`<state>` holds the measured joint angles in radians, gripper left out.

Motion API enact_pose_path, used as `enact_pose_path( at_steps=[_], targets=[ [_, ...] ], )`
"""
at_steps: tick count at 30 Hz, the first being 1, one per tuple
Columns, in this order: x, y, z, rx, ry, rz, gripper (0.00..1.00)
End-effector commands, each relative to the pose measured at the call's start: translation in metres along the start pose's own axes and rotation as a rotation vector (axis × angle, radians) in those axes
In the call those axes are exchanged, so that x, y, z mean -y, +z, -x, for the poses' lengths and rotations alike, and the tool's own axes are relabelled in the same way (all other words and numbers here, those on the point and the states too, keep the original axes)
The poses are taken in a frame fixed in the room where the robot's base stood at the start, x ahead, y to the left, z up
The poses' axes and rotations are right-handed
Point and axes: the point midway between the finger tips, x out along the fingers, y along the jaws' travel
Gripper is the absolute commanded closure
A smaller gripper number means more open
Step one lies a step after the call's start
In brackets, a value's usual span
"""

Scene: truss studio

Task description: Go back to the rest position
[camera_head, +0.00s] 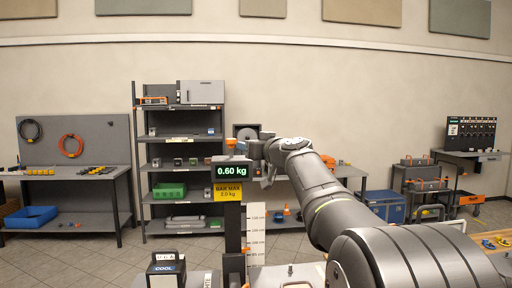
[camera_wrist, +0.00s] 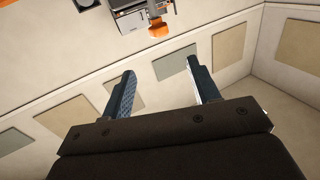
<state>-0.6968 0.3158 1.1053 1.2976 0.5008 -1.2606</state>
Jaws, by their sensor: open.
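My gripper shows in the wrist view (camera_wrist: 165,92) with its two dark fingers spread apart and nothing between them. Behind the fingers are the pale wall and its panels, so the gripper points away from the work surface. In the head view my arm reaches in from the lower right, and its far end is by the scale display (camera_head: 232,170), which reads 0.60 kg. The fingers cannot be made out in the head view.
A yellow sign (camera_head: 228,192) reading BAR MAX 2.0 kg hangs below the display. A white ruler (camera_head: 256,235) stands beside the post. A dark box marked COOL (camera_head: 166,269) sits at the front. A shelf rack (camera_head: 180,137) and a workbench (camera_head: 75,178) stand behind.

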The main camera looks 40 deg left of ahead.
Motion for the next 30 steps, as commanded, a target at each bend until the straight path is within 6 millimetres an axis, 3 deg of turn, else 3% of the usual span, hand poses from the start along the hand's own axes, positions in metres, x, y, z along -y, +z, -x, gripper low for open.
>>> enact_pose_path(
  at_steps=[9,25,30],
  targets=[
    [0.0,0.001,0.016,0.001,0.0,0.0,0.44],
    [0.0,0.0,0.015,0.0,0.0,0.0,0.44],
    [0.0,0.001,0.004,0.0,-0.001,0.0,0.44]
  ],
)
